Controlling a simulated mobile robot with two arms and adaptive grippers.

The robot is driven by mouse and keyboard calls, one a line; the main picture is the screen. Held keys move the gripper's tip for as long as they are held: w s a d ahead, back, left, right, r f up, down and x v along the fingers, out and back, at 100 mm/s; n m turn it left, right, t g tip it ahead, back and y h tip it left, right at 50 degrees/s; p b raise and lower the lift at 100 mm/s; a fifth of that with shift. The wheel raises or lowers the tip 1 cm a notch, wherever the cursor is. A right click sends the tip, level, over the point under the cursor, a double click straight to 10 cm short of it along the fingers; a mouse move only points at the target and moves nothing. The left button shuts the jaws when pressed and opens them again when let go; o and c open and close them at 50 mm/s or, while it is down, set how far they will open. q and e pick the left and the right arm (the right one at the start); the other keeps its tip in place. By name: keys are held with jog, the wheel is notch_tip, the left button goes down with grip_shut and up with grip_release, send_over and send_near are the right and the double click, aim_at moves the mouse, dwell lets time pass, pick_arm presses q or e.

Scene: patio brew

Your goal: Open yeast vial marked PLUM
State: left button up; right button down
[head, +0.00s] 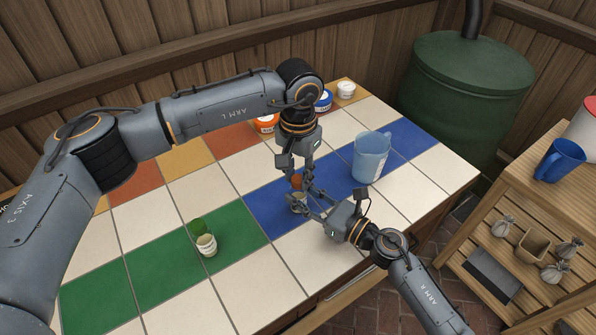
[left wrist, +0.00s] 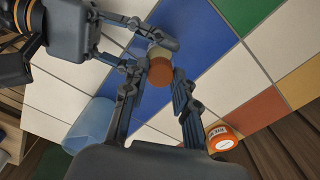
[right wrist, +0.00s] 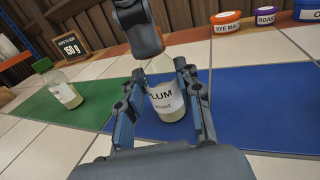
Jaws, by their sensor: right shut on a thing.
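The PLUM vial (right wrist: 167,103) stands upright on a blue tile, its label readable in the right wrist view. My right gripper (head: 312,201) is shut around its body from the side. The vial's rust-brown cap (left wrist: 160,72) is seen from above in the left wrist view, seated on the vial. My left gripper (left wrist: 157,76) points down over the vial, its fingers open on either side of the cap, with a gap visible.
A green-capped vial (head: 206,244) stands on the green tiles. A clear blue pitcher (head: 371,157) stands close to the right. An orange tub (head: 266,123), a blue tub (head: 323,100) and a "150 g" sign (right wrist: 71,46) are at the back. White front tiles are clear.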

pick_arm(q)
grip_shut()
jog(key=n, duration=1.4)
jog(key=shift+n, duration=0.4)
jog(key=n, duration=0.3)
jog(key=shift+n, duration=0.3)
jog(key=n, duration=0.3)
jog(key=shift+r+n, duration=0.1)
jog(key=shift+n, duration=0.3)
jog(key=n, duration=0.3)
jog(key=shift+n, duration=0.4)
jog(key=n, duration=0.3)
jog(key=shift+n, duration=0.3)
jog(key=n, duration=0.3)
jog(key=shift+n, duration=0.4)
jog(key=n, duration=0.3)
jog(key=shift+n, duration=0.4)
jog(key=n, duration=0.5)
jog(key=shift+n, duration=0.4)
jog(key=n, duration=0.5)
jog(key=shift+n, duration=0.3)
jog(key=n, duration=0.5)
jog(key=shift+n, duration=0.4)
